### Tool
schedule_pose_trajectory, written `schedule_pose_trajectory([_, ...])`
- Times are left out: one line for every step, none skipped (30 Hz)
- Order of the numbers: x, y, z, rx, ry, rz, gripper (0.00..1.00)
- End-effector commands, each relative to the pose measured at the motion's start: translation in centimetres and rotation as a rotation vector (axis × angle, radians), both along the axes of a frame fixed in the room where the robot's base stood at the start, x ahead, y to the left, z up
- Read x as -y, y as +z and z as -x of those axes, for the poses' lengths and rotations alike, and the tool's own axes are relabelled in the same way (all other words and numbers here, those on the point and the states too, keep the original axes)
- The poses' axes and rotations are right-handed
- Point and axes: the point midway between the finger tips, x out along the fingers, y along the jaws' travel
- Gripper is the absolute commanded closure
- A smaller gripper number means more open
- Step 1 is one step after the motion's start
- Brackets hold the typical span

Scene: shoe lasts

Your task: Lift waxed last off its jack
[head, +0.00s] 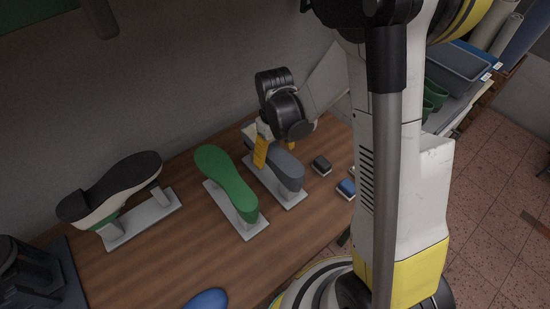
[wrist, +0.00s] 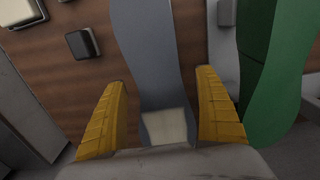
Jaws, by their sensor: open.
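A grey last (head: 287,168) stands sole up on a pale jack (head: 291,202) on the bench; I take it as the waxed last, though its finish is hard to read. In the wrist view the grey last (wrist: 152,55) runs up the middle, with a pale square patch at its near end. My gripper (head: 275,148) is open over the far end of the last. In the wrist view its yellow fingers (wrist: 162,82) stand on either side of the last, with gaps visible. My gripper partly hides the last's far end in the head view.
A green last (head: 222,175) on its own jack stands close to the left, beside one finger. Farther left is a black-soled shoe (head: 112,187) on a jack. A black block (head: 321,165) and a blue-topped block (head: 346,188) lie right.

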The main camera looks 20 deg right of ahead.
Motion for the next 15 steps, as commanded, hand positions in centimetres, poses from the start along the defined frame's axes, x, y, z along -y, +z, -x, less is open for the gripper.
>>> schedule_pose_trajectory([0.00, 0.04, 0.00, 0.000, 0.000, 0.000, 0.17])
schedule_pose_trajectory([-0.01, 0.06, 0.00, 0.000, 0.000, 0.000, 0.17])
schedule_pose_trajectory([0.00, 0.07, 0.00, 0.000, 0.000, 0.000, 0.17])
schedule_pose_trajectory([0.00, 0.07, 0.00, 0.000, 0.000, 0.000, 0.17])
schedule_pose_trajectory([0.00, 0.08, 0.00, 0.000, 0.000, 0.000, 0.26])
schedule_pose_trajectory([0.00, 0.08, 0.00, 0.000, 0.000, 0.000, 0.38])
schedule_pose_trajectory([0.00, 0.08, 0.00, 0.000, 0.000, 0.000, 0.47])
schedule_pose_trajectory([0.00, 0.09, -0.01, 0.000, 0.000, 0.000, 0.56])
schedule_pose_trajectory([0.00, 0.09, -0.01, 0.000, 0.000, 0.000, 0.69])
schedule_pose_trajectory([0.00, 0.09, -0.01, 0.000, 0.000, 0.000, 0.78])
schedule_pose_trajectory([0.00, 0.09, -0.01, 0.000, 0.000, 0.000, 0.87])
schedule_pose_trajectory([0.00, 0.11, -0.01, 0.000, 0.000, 0.000, 0.88])
schedule_pose_trajectory([0.00, 0.11, -0.01, 0.000, 0.000, 0.000, 0.88])
schedule_pose_trajectory([0.00, 0.12, -0.01, 0.000, 0.000, 0.000, 0.88])
schedule_pose_trajectory([0.00, 0.12, -0.01, 0.000, 0.000, 0.000, 0.88])
